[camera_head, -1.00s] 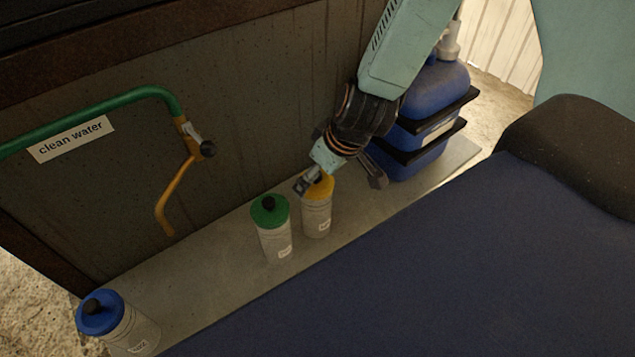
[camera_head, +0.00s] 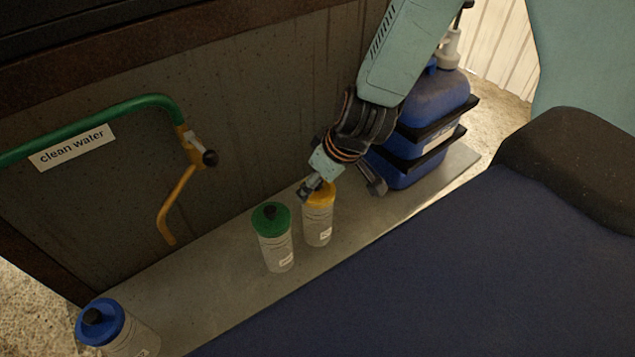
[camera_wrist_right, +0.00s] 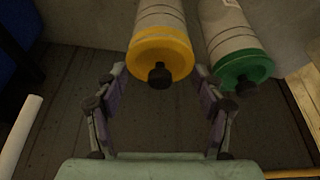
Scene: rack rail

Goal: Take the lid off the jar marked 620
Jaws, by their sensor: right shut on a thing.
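A white jar (camera_head: 318,230) with a yellow lid (camera_head: 322,198) stands upright on the ledge. A jar with a green lid (camera_head: 271,217) stands just left of it, and a jar with a blue lid (camera_head: 100,322) is at the lower left. The jar labels are too small to read, so I cannot tell which is 620. My left gripper is out of view.
Blue containers (camera_head: 430,100) with black bands stand behind my right gripper. A green and yellow pipe (camera_head: 110,110) with a "clean water" sign (camera_head: 72,146) sticks out at the left. A dark blue surface (camera_head: 430,280) fills the front. The ledge (camera_head: 200,270) is clear between the green-lidded and blue-lidded jars.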

